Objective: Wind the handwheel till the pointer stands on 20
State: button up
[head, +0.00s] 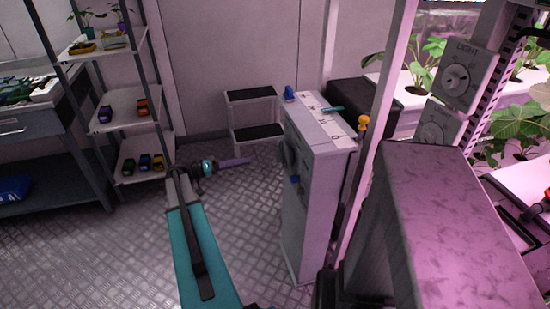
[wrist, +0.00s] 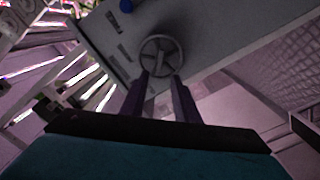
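A narrow pale cabinet (head: 315,190) stands right of centre in the head view. A marked scale (head: 318,120) runs along its top, its figures too small to read surely. A teal pointer (head: 333,109) lies across the scale; which mark it stands on I cannot tell. The handwheel (wrist: 161,56) is a grey spoked wheel on the cabinet's side face, seen from the front in the wrist view and edge-on in the head view (head: 287,151). My gripper (wrist: 160,78) is open, its purple fingers pointing at the wheel's lower part. In the head view my gripper (head: 249,161) appears left of the cabinet.
A blue knob (head: 289,93) sits at the cabinet top's left edge. A two-step stool (head: 253,95) stands behind. A shelf rack (head: 118,100) with small coloured items is at left. A post (head: 385,110) and plant racks are at right. Floor left of the cabinet is clear.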

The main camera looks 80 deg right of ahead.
aim_at(283, 155)
jog(key=p+x, duration=0.2)
jog(key=x, duration=1.1)
jog(key=shift+s+p, duration=0.15)
jog(key=shift+p, duration=0.15)
